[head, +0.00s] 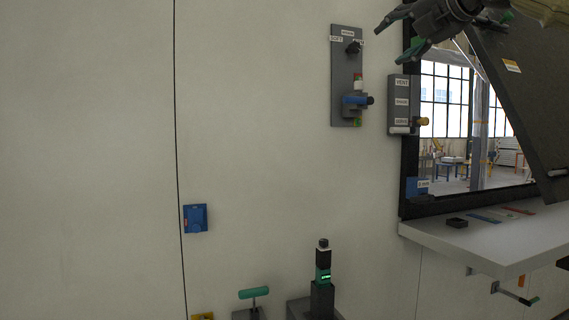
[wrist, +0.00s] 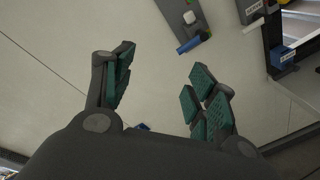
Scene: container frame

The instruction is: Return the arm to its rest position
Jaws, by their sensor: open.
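My gripper (head: 424,38) is at the top right of the head view, in front of the upper part of the window frame. Its dark fingers with green pads are spread apart. In the wrist view my gripper (wrist: 160,88) is open, with nothing between the fingers. Part of my arm (head: 540,10) shows at the top right corner of the head view. The rest of the arm is outside the picture.
A grey panel (head: 340,85) with a blue handle (head: 357,100) and a labelled box (head: 403,100) are on the wall left of the window. A tilted dark panel (head: 525,95) hangs over a white shelf (head: 490,243). The left wall is mostly clear.

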